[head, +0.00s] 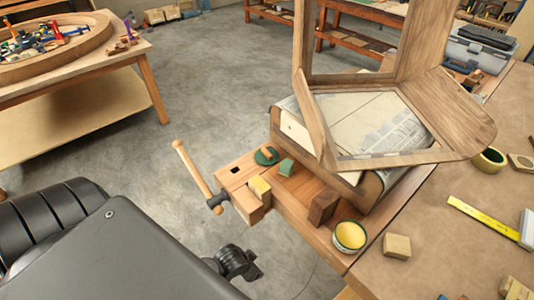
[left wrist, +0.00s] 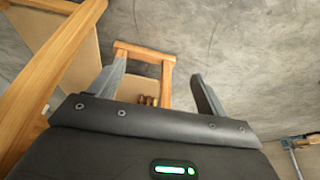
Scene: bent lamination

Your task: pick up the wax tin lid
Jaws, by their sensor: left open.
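A flat dark green disc (head: 262,159), which looks like the wax tin lid, lies near the left end of the wooden bench in the head view. A small wooden piece (head: 267,153) appears to sit on it. The open wax tin (head: 349,236), green-rimmed with yellow wax, stands at the bench's front edge. In the left wrist view my left gripper (left wrist: 160,88) is open and empty, with floor and wooden furniture beyond its fingers. The lid does not show there. My right gripper is not in view.
A vise handle (head: 194,170) juts from the bench's left end. A large wooden frame (head: 317,120) rises behind. Floor (head: 200,90) is clear left of the bench.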

